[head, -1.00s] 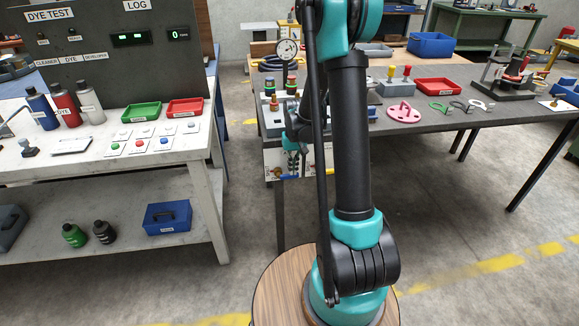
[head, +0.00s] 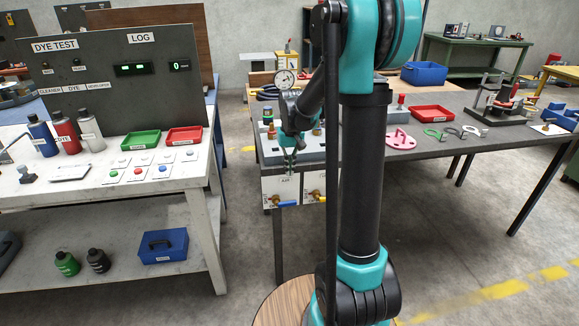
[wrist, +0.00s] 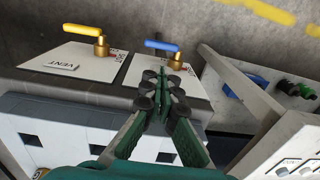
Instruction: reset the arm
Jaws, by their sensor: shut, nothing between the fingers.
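My arm, teal and black, rises from a round wooden-topped base in the head view, and its forearm bends down to the left. My gripper (head: 288,168) hangs at the front edge of the dark bench (head: 430,148), in front of a panel with valves. In the wrist view the green fingers of my gripper (wrist: 165,80) are closed together with nothing between them. Their tips show in front of the white plate under the blue-handled valve (wrist: 163,46). The yellow-handled valve (wrist: 85,31) is to the left, by a VENT label. My upper arm hides part of the bench.
The white dye-test table (head: 60,200) stands at left with bottles, a green tray (head: 141,140) and a red tray (head: 184,135). A dial gauge (head: 285,79) stands behind my gripper. Open floor shows between the tables.

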